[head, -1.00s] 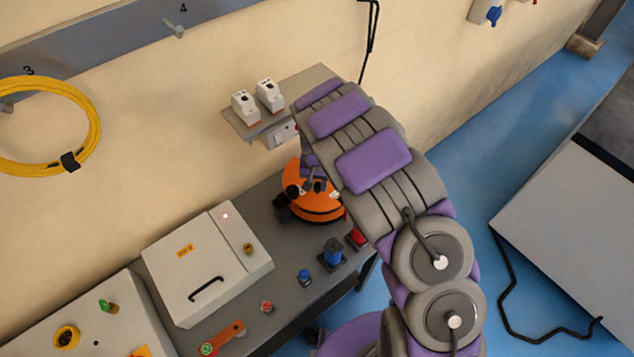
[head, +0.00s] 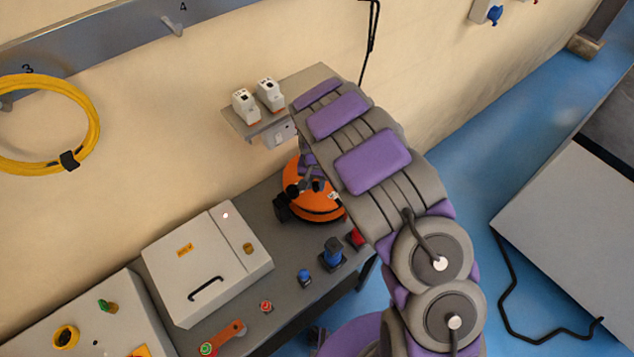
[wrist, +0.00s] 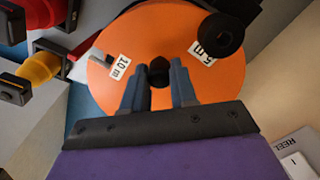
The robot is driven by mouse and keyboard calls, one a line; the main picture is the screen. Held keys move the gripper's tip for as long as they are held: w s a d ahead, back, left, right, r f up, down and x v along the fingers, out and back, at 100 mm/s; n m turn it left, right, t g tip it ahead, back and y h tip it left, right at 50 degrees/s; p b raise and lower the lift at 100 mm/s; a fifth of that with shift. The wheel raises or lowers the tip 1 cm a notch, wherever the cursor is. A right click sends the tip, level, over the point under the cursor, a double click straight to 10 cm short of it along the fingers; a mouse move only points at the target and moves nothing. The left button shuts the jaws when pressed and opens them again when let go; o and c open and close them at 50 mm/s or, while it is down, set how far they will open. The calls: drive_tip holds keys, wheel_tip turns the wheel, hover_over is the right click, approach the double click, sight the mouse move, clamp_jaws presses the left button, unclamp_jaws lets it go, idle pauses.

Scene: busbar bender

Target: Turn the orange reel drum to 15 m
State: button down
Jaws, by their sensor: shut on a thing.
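The orange reel drum (head: 315,203) stands on the grey bench in the head view, partly hidden behind my arm. In the wrist view its orange face (wrist: 160,25) fills the upper middle. A white "10 m" label (wrist: 120,65) is left of the hub, near a small grey piece at the rim. A label reading "5 m" (wrist: 199,50) is at right, its left part perhaps covered by a round black knob (wrist: 220,36). My gripper (wrist: 158,73) is shut on the dark central hub (wrist: 158,68), one finger on each side. In the head view my gripper (head: 311,180) is mostly hidden.
A grey box with a black handle (head: 207,247) stands left of the drum. Blue (head: 333,253) and red (head: 356,237) parts are on the bench in front. A small shelf (head: 240,122) with two white devices (head: 257,100) is on the wall behind.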

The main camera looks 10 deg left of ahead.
drive_tip(key=a+m, duration=0.1)
drive_tip(key=m, duration=0.1)
drive_tip(key=a+m+b, duration=0.1)
drive_tip(key=shift+w+m, duration=0.3)
drive_tip(key=shift+m, duration=0.1)
drive_tip(key=shift+w+a+m+b, duration=0.25)
drive_tip(key=shift+a+m+b, duration=0.2)
drive_tip(key=shift+m, duration=0.6)
drive_tip(key=shift+w+a+m+b, duration=0.25)
drive_tip(key=shift+a+m+b, duration=0.15)
drive_tip(key=shift+m, duration=0.65)
drive_tip(key=c, duration=0.9)
unclamp_jaws()
